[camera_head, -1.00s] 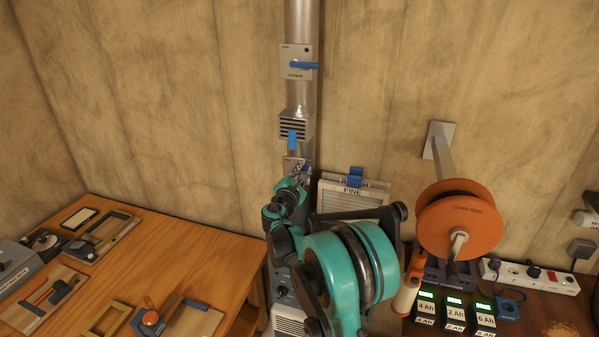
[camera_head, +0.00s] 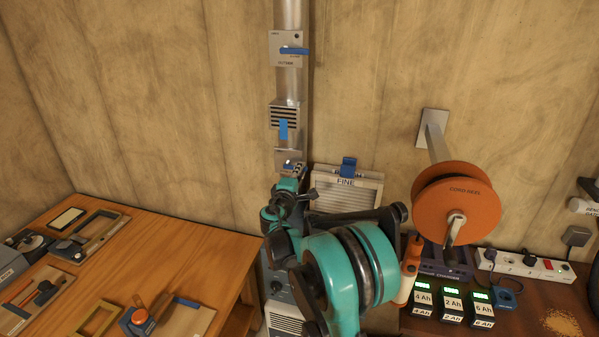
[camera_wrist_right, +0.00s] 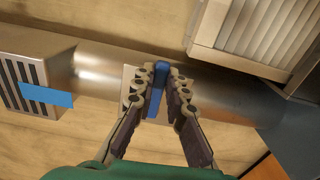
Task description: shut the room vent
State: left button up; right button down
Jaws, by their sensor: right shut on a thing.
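A metal duct (camera_head: 290,88) runs up the back wall. A louvered vent box (camera_head: 284,108) on it has slots showing and a blue tab (camera_head: 284,129) hanging on its front; they also show at the left of the right wrist view (camera_wrist_right: 30,78). Below it is a small plate with a blue lever (camera_wrist_right: 160,78). My right gripper (camera_wrist_right: 161,88) is shut on this lever, fingers on both sides of it. In the head view my right gripper (camera_head: 291,177) is at the lower plate, partly hidden by my arm. My left gripper is out of view.
An upper plate with a blue handle (camera_head: 293,51) sits higher on the duct. A filter panel marked FINE (camera_head: 347,190) stands right of my gripper. An orange cord reel (camera_head: 455,212) juts from the wall. A wooden bench (camera_head: 180,250) with tools is at left.

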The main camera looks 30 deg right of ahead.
jog(key=shift+f+m, duration=0.15)
jog(key=shift+m, duration=0.15)
jog(key=c, duration=1.5)
grip_release()
jog(key=shift+c, duration=0.2)
jog(key=v, duration=1.2)
